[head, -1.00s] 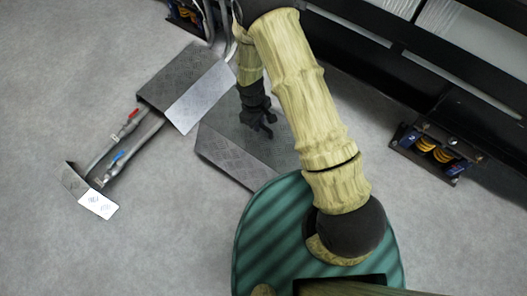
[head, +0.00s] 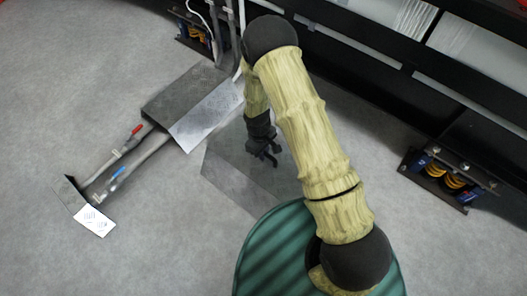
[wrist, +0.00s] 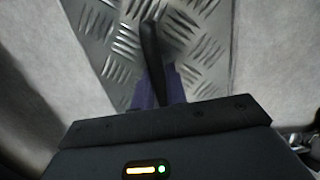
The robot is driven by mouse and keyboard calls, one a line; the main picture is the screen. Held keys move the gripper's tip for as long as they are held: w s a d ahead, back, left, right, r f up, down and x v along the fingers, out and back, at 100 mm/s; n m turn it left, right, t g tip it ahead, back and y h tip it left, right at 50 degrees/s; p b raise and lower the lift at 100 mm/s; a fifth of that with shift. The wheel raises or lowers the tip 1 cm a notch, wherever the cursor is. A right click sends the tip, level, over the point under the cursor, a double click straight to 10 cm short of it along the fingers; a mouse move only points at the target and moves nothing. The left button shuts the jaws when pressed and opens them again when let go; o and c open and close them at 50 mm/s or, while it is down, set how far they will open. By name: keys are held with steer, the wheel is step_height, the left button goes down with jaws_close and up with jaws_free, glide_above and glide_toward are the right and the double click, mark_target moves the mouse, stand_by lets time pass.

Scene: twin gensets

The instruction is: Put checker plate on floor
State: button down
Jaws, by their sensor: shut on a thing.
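My gripper (head: 264,152) hangs down in the middle of the head view, its dark fingers over a grey checker plate (head: 232,176). The plate is bent, and my arm covers its right part. In the wrist view the raised tread pattern of the checker plate (wrist: 112,35) fills the middle, with a fold line between two faces. My gripper (wrist: 152,50) is shut on this plate. The plate lies very low, at or close to the floor; I cannot tell whether it touches.
Another bent checker plate (head: 210,112) covers two pipes with a red valve handle (head: 137,129) and a blue one (head: 118,172). A small bracket with a white label (head: 94,221) stands at their end. A black frame with spring mounts (head: 445,178) is at right. Floor is clear at lower left.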

steer(key=shift+f+b, duration=1.2)
steer(key=shift+f, duration=0.7)
steer(key=c, duration=1.4)
jaws_free()
steer(key=r+p, duration=0.2)
steer(key=r, duration=0.2)
steer(key=r+p, duration=0.3)
steer(key=r, duration=0.1)
steer(key=w+a+r+p, duration=0.1)
steer(key=r+p, duration=0.1)
steer(key=r, duration=0.2)
steer(key=shift+r, duration=0.1)
